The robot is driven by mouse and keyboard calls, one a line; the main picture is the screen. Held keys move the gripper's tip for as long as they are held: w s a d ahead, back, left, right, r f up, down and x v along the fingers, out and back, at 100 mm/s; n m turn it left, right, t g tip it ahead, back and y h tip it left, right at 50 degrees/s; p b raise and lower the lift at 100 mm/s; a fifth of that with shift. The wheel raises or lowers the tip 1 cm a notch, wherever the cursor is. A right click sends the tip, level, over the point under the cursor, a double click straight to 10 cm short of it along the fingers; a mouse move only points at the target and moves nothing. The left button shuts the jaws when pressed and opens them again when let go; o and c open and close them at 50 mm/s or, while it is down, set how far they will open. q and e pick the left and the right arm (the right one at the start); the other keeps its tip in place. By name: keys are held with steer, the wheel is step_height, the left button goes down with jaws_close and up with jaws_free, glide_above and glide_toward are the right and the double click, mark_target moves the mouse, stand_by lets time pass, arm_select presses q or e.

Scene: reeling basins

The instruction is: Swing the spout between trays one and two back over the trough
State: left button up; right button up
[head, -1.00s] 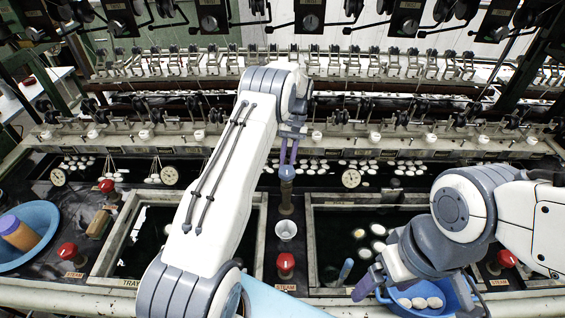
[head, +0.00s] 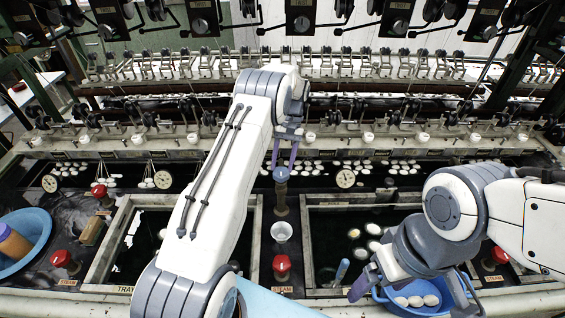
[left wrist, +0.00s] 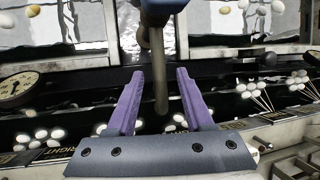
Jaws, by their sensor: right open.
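The spout (head: 281,205) stands between the two trays as a dark brownish post with a blue top; its pipe also shows in the left wrist view (left wrist: 158,75). There the pipe runs from a blue part at the top edge down between my purple fingers, its end in front of the dark trough (left wrist: 235,112). My left gripper (head: 286,152) is just above and behind the blue top in the head view. Its fingers are apart, with gaps beside the pipe. My right gripper (head: 408,290) is open at the front right, near a blue bowl of white cocoons.
The left tray (head: 120,235) and right tray (head: 310,245) hold dark water. A white cup (head: 282,232) and a red steam knob (head: 282,264) sit between them. Round dials (head: 345,179) stand along the trough. A blue basin (head: 38,222) is at far left.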

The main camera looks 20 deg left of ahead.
arm_select(q)
steer(key=p+v, duration=0.1)
steer(key=v, duration=0.9)
steer(key=shift+r+p, duration=0.2)
steer(key=shift+p, duration=0.2)
stand_by(0.4)
